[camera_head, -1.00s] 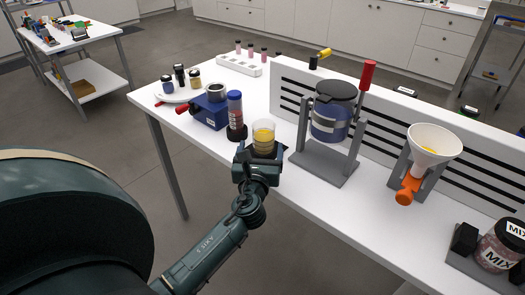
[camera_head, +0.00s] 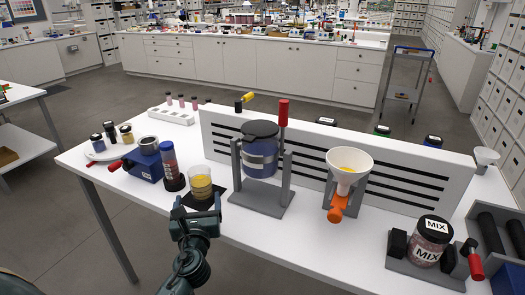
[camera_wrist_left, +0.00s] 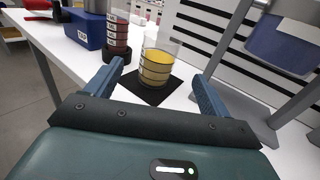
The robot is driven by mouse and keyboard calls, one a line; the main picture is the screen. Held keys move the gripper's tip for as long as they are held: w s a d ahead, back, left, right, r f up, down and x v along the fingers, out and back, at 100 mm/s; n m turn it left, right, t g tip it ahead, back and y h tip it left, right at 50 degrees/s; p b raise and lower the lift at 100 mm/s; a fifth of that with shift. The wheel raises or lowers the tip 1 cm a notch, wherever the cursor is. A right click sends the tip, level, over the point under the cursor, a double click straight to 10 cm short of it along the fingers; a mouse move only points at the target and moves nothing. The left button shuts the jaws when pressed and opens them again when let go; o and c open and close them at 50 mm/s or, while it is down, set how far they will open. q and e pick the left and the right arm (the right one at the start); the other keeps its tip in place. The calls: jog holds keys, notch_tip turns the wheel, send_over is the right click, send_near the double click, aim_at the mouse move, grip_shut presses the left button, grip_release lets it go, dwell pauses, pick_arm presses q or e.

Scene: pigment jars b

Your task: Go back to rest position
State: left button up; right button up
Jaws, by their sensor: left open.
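My left gripper (camera_head: 196,206) is open and empty at the near edge of the white table. Just beyond its fingertips a clear beaker with yellow contents (camera_head: 201,184) stands upright on a black square mat (camera_head: 203,201). In the left wrist view the gripper's two blue fingers (camera_wrist_left: 159,85) are spread apart, and the beaker (camera_wrist_left: 157,66) stands beyond them, apart from both. My right gripper is in no view.
A tall blue-capped jar (camera_head: 171,166) stands left of the beaker. A blue box (camera_head: 144,163) is farther left. Right are a blue drum in a grey stand (camera_head: 260,155), a funnel (camera_head: 349,166) and a MIX jar (camera_head: 430,240). A slotted white panel (camera_head: 400,173) runs behind.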

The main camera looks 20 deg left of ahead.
pick_arm(q)
jog(key=shift+s+f+n, duration=0.15)
jog(key=shift+s+n, duration=0.2)
jog(key=shift+n, duration=0.15)
jog(key=s+d+f+n+g+h, duration=0.25)
jog(key=s+f+n+g, duration=0.35)
jog(key=s+n, duration=0.7)
jog(key=s+d+f+n+g+h, duration=0.3)
jog(key=s+d+n+g+h, duration=0.3)
jog(key=s+d+n, duration=0.7)
jog(key=w+d+f+t+h, duration=0.3)
jog(key=w+d+f+t, duration=0.1)
jog(key=f, duration=0.4)
jog(key=w+t, duration=0.1)
jog(key=t, duration=0.1)
jog(key=shift+d+t, duration=0.3)
jog(key=shift+d, duration=0.1)
